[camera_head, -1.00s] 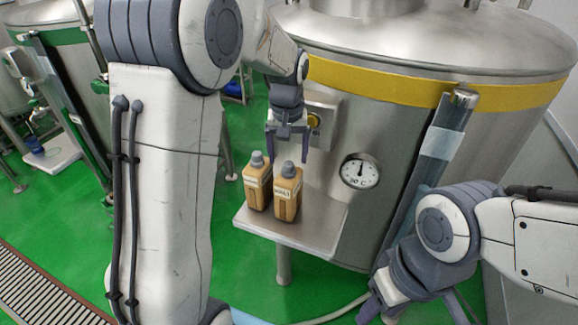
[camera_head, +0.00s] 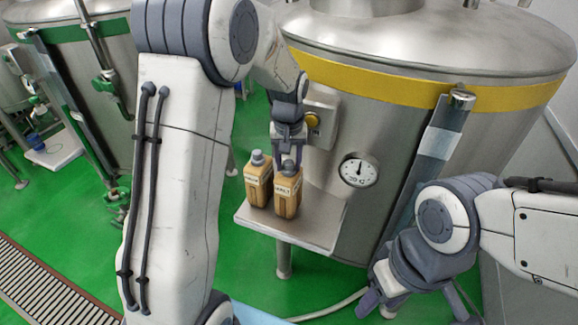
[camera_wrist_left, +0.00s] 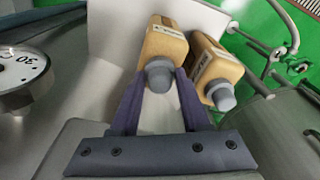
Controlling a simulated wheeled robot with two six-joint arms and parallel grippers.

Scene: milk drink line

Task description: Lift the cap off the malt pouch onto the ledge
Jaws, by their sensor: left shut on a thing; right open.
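Two tan pouches with grey caps stand upright side by side on the steel ledge (camera_head: 318,222). Their labels are too small for me to read, so I cannot tell which is malt. My left gripper (camera_head: 289,163) points down, shut on the grey cap (camera_wrist_left: 159,76) of the right-hand pouch (camera_head: 287,196). That pouch also shows in the left wrist view (camera_wrist_left: 165,45), with the cap seated at its top. The other pouch (camera_head: 257,188) has its cap (camera_head: 257,157) beside the fingers. My right gripper (camera_head: 415,306) is open and empty at the lower right.
A steel tank (camera_head: 400,110) with a yellow band rises behind the ledge and carries a round temperature dial (camera_head: 359,170). The ledge's right side is bare.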

